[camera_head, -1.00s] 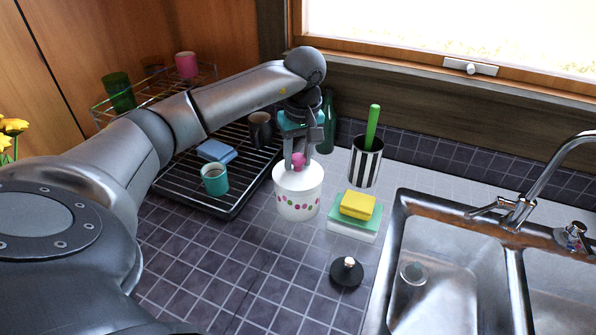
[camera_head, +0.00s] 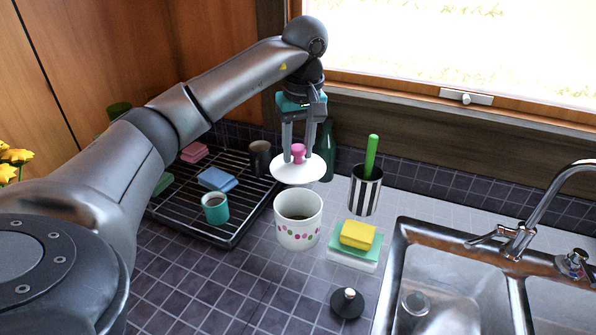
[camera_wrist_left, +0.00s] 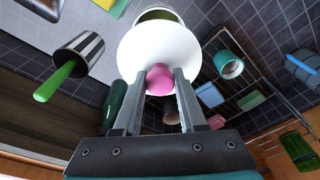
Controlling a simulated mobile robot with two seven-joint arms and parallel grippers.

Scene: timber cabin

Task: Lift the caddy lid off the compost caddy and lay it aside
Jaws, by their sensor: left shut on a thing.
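The compost caddy (camera_head: 298,232) is a white pot with a band of coloured dots, standing open on the tiled counter. Its rim also shows in the left wrist view (camera_wrist_left: 160,15), partly behind the lid. The caddy lid (camera_head: 290,174) is a white disc with a pink knob (camera_head: 298,153). My left gripper (camera_head: 298,150) is shut on the knob and holds the lid in the air above the caddy, apart from it. In the left wrist view the lid (camera_wrist_left: 150,45) hangs from the two fingers (camera_wrist_left: 160,80). My right gripper is not in view.
A black dish rack (camera_head: 235,235) with a teal mug (camera_head: 215,208) is left of the caddy. A striped holder (camera_head: 364,190), sponges (camera_head: 357,235), a dark green bottle (camera_head: 327,150) and a black plug (camera_head: 347,303) stand near. The sink (camera_head: 440,280) is right. Tiles in front are clear.

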